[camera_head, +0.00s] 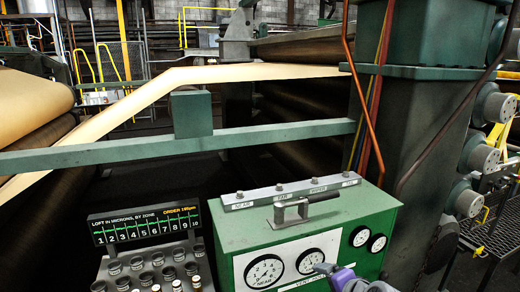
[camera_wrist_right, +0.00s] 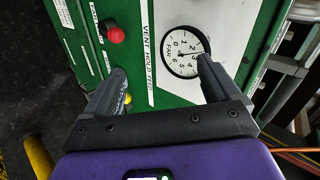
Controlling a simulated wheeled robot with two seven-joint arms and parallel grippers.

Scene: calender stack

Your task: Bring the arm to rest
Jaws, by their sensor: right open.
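My right gripper (camera_head: 332,269) shows at the bottom edge of the head view, in front of the green control box (camera_head: 240,225). In the right wrist view its two dark fingers (camera_wrist_right: 162,80) are spread wide with nothing between them. They face the box's green front panel (camera_wrist_right: 150,15). One finger overlaps the lower edge of the FAR gauge (camera_wrist_right: 183,50); the other is beside a yellow button (camera_wrist_right: 127,98), partly hiding it. I cannot tell whether either finger touches the panel. My left gripper is not in view.
A loft display (camera_head: 146,225) and several knobs (camera_head: 145,279) are at the left. A red button (camera_wrist_right: 116,34) sits on the panel. A green rail (camera_head: 250,136), pale sheet (camera_head: 230,72) and green column (camera_head: 420,110) stand behind.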

